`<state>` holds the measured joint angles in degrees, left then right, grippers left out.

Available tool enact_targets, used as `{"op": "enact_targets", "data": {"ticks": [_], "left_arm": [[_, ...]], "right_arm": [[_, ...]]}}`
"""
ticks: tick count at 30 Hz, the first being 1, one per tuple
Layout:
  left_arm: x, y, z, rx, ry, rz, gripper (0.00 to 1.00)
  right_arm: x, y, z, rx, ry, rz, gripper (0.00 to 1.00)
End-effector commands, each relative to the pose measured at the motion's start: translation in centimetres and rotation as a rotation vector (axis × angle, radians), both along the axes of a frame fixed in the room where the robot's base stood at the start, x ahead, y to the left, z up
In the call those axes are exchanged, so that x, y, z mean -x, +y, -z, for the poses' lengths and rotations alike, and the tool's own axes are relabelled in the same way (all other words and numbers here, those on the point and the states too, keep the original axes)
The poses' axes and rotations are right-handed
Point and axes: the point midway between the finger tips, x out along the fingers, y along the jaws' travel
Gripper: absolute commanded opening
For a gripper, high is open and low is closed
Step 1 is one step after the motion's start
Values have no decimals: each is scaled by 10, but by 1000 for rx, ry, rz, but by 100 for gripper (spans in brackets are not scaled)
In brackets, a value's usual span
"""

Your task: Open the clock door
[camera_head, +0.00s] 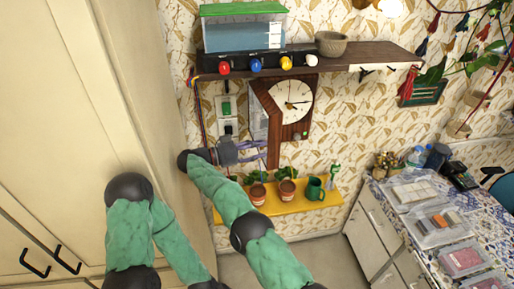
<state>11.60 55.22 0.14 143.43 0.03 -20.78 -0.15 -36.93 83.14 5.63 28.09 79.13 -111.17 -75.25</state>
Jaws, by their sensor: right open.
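The clock (293,101) hangs on the wall below the wooden shelf. It has a dark wooden case and a round white dial with dark hands. A pale, glassy panel (258,122) shows at its left side, beside a long wooden edge. I cannot tell whether this is the clock door standing ajar. My right gripper (256,150) is open at the lower left of the clock, close to that wooden edge. Whether its fingers touch the clock is unclear. My left arm bends at the lower left, and its gripper is out of view.
The wooden shelf (375,52) above holds a green-lidded tank (243,27) and a bowl (331,43); coloured knobs line its front. A yellow shelf (300,203) with pots and a green mug is below. A cabinet (70,110) stands left, a cluttered counter (392,205) right.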

Motion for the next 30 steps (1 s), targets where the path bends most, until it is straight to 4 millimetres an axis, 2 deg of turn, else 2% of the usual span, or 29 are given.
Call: {"op": "enact_targets", "data": {"ticks": [11, 14, 24, 30], "left_arm": [[0, 0, 0, 0, 0, 0, 40], [0, 0, 0, 0, 0, 0, 40], [0, 0, 0, 0, 0, 0, 40], [0, 0, 0, 0, 0, 0, 40]], "right_arm": [[0, 0, -6, -1, -4, 0, 46], [0, 0, -18, -2, -5, 0, 46], [0, 0, -78, -3, -6, -1, 46], [0, 0, -97, 0, -3, 0, 46]]}}
